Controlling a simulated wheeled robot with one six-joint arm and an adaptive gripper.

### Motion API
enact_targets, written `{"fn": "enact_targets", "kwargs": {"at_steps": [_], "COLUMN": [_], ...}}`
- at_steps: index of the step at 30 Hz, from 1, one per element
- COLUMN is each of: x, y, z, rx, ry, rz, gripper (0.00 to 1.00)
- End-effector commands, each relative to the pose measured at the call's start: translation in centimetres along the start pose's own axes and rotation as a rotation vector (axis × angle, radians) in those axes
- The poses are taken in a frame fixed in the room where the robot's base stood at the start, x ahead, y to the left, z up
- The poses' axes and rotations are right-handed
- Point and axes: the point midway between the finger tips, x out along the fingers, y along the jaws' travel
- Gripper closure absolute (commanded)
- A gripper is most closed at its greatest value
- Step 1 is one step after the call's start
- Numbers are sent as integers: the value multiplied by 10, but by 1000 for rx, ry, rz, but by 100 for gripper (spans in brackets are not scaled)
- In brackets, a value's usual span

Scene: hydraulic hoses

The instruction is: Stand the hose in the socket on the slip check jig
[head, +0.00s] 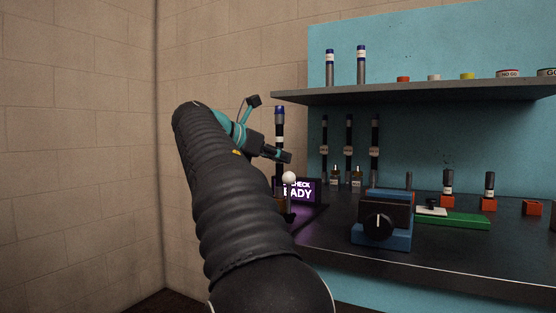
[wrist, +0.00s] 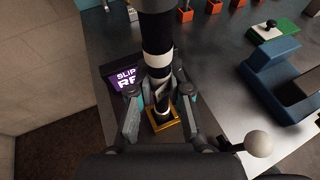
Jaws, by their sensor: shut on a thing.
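My gripper (wrist: 158,93) is shut on a dark hose (wrist: 156,55) with white bands. In the head view the hose (head: 280,125) stands upright with a blue top end, and my gripper (head: 281,155) reaches it from the left. Below the fingers in the wrist view is the slip check jig's square, gold-rimmed socket (wrist: 176,124). The hose's lower end lines up with this socket. The fingers partly hide that end, so I cannot tell whether it is seated or just above.
A lit sign (head: 300,191) reading "READY" stands beside the jig. A white-knobbed lever (wrist: 258,143) is close on the right. A blue device with a black dial (head: 380,227) sits further right. Several hoses stand at the back under a grey shelf (head: 420,92).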

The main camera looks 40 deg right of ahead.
Motion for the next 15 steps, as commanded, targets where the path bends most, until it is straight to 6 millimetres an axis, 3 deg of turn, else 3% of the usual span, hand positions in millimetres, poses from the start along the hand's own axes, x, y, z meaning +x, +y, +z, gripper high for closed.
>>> {"fn": "enact_targets", "kwargs": {"at_steps": [5, 6, 9, 15], "x": [0, 1, 1, 1], "y": [0, 0, 0, 0], "z": [-1, -2, -2, -2], "rx": [1, 0, 0, 0], "ry": [-1, 0, 0, 0], "rz": [1, 0, 0, 0], "gripper": [100, 80, 57, 57]}}
